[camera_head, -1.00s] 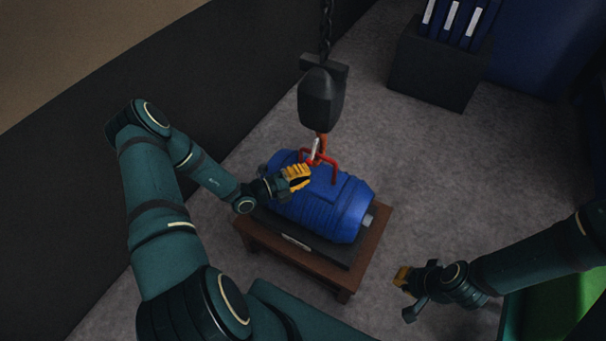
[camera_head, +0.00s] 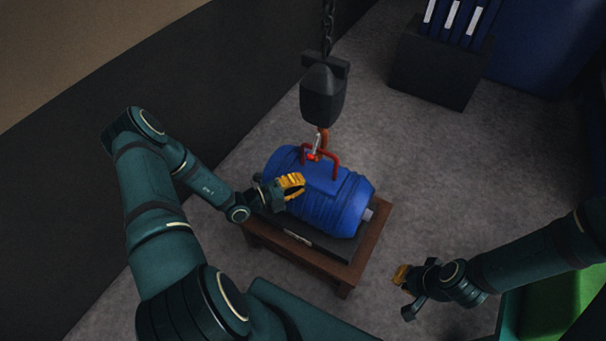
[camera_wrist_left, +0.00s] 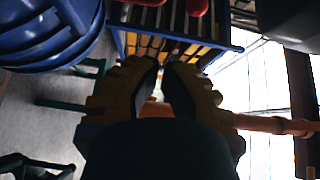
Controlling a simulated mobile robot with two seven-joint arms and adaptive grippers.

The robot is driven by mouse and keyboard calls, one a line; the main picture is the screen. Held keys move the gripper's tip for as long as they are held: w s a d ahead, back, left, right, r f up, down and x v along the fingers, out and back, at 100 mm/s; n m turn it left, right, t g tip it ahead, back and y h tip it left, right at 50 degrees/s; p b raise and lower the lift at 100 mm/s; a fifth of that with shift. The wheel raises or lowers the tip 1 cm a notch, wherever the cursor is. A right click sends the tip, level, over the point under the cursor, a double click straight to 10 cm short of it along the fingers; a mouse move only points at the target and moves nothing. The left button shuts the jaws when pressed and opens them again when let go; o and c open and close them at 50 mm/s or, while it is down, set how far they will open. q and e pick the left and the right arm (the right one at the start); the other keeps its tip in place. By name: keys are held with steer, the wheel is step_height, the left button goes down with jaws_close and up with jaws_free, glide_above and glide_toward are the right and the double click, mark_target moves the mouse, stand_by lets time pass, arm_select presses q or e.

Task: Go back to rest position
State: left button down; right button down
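My left gripper (camera_head: 298,186) is in front of the blue ribbed casting (camera_head: 338,203), near its left end and below the red handle (camera_head: 334,163). Its yellow fingers also show in the left wrist view (camera_wrist_left: 160,68), slightly apart, with nothing held between them. The hook (camera_head: 322,140) hangs at the red handle; whether it bears on the handle is too small to tell. My right gripper (camera_head: 401,275) is low at the right, away from the casting; its finger gap cannot be made out.
The casting rests on a dark plate on a brown wooden stand (camera_head: 369,250). A black hoist block (camera_head: 322,95) hangs above on a chain. A dark box with blue binders (camera_head: 435,70) stands at the back right.

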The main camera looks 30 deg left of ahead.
arm_select(q)
steer(key=f+v, duration=0.1)
steer(key=v, duration=0.7)
steer(key=shift+s+a+f+p, duration=0.15)
steer(key=shift+a+f+p, duration=0.2)
steer(key=shift+a, duration=0.1)
steer(key=shift+d, duration=0.1)
